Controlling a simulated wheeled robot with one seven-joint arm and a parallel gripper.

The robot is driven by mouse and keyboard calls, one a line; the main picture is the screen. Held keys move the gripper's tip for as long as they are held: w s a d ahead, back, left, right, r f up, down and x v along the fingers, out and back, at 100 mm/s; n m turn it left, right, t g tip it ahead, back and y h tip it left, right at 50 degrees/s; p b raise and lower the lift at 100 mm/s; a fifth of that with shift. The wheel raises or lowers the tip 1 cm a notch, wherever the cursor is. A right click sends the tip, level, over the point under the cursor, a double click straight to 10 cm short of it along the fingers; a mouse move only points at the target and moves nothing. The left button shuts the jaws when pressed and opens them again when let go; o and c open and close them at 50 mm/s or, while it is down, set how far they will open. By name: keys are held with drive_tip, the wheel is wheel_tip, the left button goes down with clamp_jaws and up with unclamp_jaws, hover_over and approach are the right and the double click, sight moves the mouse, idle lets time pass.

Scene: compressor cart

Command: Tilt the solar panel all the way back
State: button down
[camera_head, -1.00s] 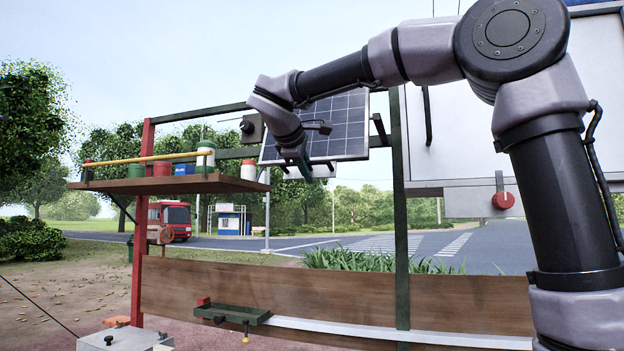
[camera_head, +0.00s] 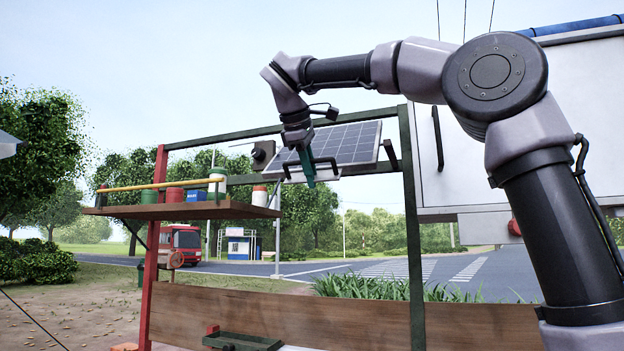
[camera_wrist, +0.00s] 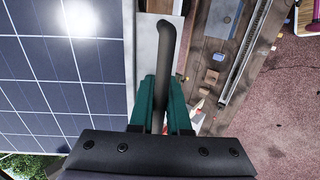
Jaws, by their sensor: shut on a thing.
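The solar panel (camera_head: 352,142), a dark blue grid in a light frame, leans back on the green rail frame, with its lower edge toward me. It also fills the left of the wrist view (camera_wrist: 65,85). A grey bar handle (camera_wrist: 166,50) runs beside the panel's light edge. My gripper (camera_head: 308,168) is at the panel's lower left edge. In the wrist view its teal fingers (camera_wrist: 166,100) are shut on the handle. Part of the panel's left side is hidden behind my wrist in the head view.
A wooden shelf (camera_head: 190,211) with several cans and a yellow rod is left of the panel. A green post (camera_head: 411,230) stands just right of it, and a white cabinet (camera_head: 470,150) farther right. A grey lamp-like box (camera_head: 262,154) sits close left of my gripper.

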drive_tip(key=shift+s+a+f, duration=0.1)
drive_tip(key=shift+s+a, duration=0.1)
drive_tip(key=shift+s, duration=0.05)
drive_tip(key=c, duration=1.2)
unclamp_jaws()
drive_tip(key=shift+s, duration=0.1)
drive_tip(key=shift+o, duration=0.2)
drive_tip(key=shift+d, duration=0.1)
drive_tip(key=v, duration=1.1)
